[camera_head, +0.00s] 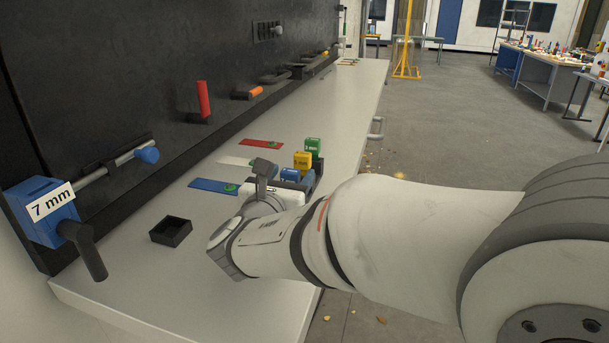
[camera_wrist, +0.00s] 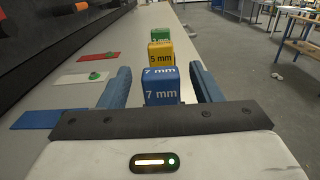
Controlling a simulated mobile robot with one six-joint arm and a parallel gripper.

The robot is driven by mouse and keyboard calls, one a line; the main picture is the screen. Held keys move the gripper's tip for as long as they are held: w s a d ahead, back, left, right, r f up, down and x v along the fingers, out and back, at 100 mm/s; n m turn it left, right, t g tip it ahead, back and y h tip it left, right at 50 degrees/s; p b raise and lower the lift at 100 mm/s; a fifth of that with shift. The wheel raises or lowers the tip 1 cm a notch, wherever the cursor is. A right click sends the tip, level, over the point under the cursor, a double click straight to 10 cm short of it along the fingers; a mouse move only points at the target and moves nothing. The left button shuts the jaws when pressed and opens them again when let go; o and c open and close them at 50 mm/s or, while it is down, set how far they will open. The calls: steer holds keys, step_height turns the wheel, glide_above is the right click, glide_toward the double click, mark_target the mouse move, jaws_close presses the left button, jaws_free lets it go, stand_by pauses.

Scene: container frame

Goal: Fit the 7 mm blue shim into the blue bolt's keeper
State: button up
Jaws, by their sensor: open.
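The blue 7 mm shim (camera_wrist: 160,88) stands upright between the spread fingers of my gripper (camera_wrist: 160,85) in the wrist view. The fingers are open, with a gap on each side of it. In the head view the blue shim (camera_head: 290,175) shows just beyond my gripper (camera_head: 265,175), partly hidden by my arm. The blue bolt (camera_head: 146,155) is a rod with a blue knob on the dark panel at left. Its blue keeper (camera_head: 40,208) carries a 7 mm label and has a dark handle below it.
A yellow 5 mm shim (camera_head: 302,160) and a green shim (camera_head: 313,147) stand behind the blue one. Blue (camera_head: 213,186), white (camera_head: 238,162) and red (camera_head: 262,143) strips lie beside them. A small black open tray (camera_head: 171,231) sits on the bench near the keeper.

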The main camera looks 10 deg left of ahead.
steer(key=shift+w, duration=0.25)
steer(key=shift+c, duration=0.5)
steer(key=c, duration=1)
steer(key=shift+o, duration=0.2)
steer(key=shift+r, duration=0.1)
